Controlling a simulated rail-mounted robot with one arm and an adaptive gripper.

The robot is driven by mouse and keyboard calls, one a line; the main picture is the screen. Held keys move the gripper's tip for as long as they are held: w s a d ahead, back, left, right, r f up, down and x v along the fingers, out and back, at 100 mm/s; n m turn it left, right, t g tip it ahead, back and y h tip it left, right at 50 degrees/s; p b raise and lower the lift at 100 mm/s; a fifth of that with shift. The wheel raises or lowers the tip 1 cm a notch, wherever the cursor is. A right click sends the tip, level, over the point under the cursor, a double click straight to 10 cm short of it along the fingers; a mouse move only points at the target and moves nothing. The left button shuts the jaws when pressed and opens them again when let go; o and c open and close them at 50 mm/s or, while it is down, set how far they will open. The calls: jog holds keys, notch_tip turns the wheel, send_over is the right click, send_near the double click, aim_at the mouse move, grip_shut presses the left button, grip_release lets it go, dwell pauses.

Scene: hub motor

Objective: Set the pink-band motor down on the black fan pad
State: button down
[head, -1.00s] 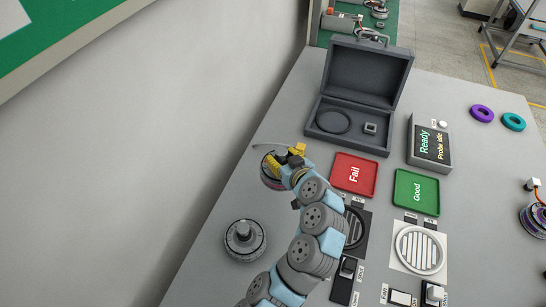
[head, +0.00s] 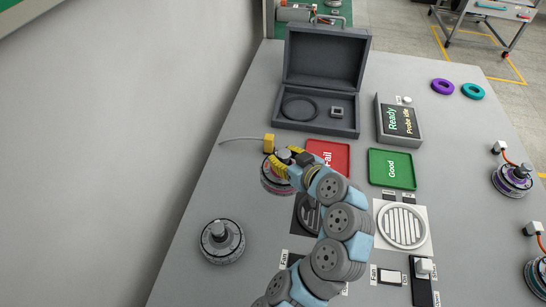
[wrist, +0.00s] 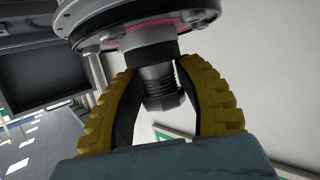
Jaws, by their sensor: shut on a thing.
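The pink-band motor (head: 274,181) is a dark round hub with a pinkish band, left of the red Fail tray in the head view. My gripper (head: 287,160) is shut on its upright shaft. In the wrist view the motor (wrist: 140,24) fills the top, and my yellow-padded fingers (wrist: 160,100) stand either side of its threaded shaft. The head view does not clearly show the gap under the motor. The black fan pad (head: 299,222), with a round grille, lies nearer and right of the motor. My arm covers its right part.
A grey motor (head: 222,241) stands at the left. A yellow block (head: 269,143) with a pale cable is behind my gripper. The red Fail tray (head: 338,150), green Good tray (head: 391,169) and white fan pad (head: 420,250) lie to the right. An open case (head: 318,125) stands behind.

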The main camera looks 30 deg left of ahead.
jog(key=w+d+b, duration=0.3)
jog(key=d+b, duration=0.1)
jog(key=d, duration=0.9)
jog(key=shift+d+r, duration=0.2)
jog(key=shift+d, duration=0.05)
jog(key=shift+w+f, duration=0.1)
jog(key=shift+f, duration=0.1)
dwell(0.4)
notch_tip(320, 180, down, 10)
jog(key=b, duration=0.7)
jog(key=shift+a, duration=0.25)
jog(key=shift+w, duration=0.1)
dwell(0.4)
jog(key=shift+f+b, duration=0.65)
jog(key=shift+b, duration=0.1)
jog(key=shift+f, duration=0.15)
jog(key=shift+f+b, duration=0.4)
jog(key=shift+b, duration=0.05)
